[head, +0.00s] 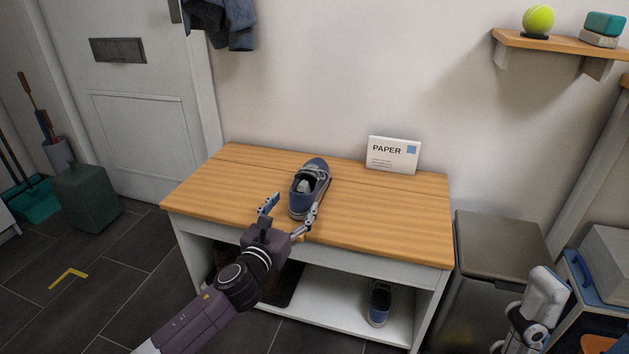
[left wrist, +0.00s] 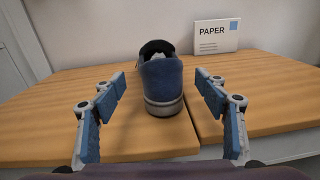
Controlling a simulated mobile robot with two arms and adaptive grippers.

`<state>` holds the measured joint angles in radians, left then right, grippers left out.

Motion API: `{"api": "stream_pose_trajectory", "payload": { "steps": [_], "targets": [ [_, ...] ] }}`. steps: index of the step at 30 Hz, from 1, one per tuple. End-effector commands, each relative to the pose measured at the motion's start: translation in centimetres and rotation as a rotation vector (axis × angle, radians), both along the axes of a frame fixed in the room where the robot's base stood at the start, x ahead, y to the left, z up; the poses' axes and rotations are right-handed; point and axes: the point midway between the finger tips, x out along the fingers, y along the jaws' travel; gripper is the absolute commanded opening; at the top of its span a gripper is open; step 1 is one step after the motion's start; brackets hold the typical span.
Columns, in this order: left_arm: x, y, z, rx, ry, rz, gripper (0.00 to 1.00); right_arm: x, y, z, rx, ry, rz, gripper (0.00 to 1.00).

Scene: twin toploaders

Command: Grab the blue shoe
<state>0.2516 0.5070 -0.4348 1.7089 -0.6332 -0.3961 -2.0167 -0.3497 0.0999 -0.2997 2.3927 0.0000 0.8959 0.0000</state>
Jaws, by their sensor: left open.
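A blue shoe (head: 318,168) with a pale sole stands upright on the wooden bench top (head: 400,215), its toe toward the wall. Its heel (left wrist: 162,82) faces me in the left wrist view. My left gripper (head: 292,207) is open at the bench's front edge, just short of the heel. In the left wrist view the shoe is centred beyond the gap between the fingers (left wrist: 160,86), and neither finger appears to touch it. A similar blue shoe (head: 379,305) is on the shelf below. Part of what looks like my right gripper (head: 540,310) shows at lower right; its opening is unclear.
A white card marked PAPER (head: 393,155) leans on the wall at the back of the bench. A dark bin (head: 500,240) stands right of the bench. A wall shelf (head: 560,42) holds a ball (head: 539,19). The bench top around the shoe is clear.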

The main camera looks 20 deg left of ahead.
Motion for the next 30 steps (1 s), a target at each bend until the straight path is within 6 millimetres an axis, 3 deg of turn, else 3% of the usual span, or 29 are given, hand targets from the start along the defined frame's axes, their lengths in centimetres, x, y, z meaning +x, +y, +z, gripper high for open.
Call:
{"api": "stream_pose_trajectory", "payload": {
  "steps": [11,21,30],
  "targets": [
    [2.8,-0.2,0.1,0.012,-0.008,0.0,0.67,-0.4,-0.1,-0.9,0.004,-0.015,0.0,0.75],
    [7.1,-0.1,0.0,0.011,-0.009,0.0,0.67,0.0,0.1,-0.2,-0.003,-0.083,-0.003,0.75],
    [7.9,-0.2,0.2,0.012,-0.007,0.0,0.67,0.1,0.2,0.2,-0.004,-0.091,-0.004,0.75]
  ]
}}
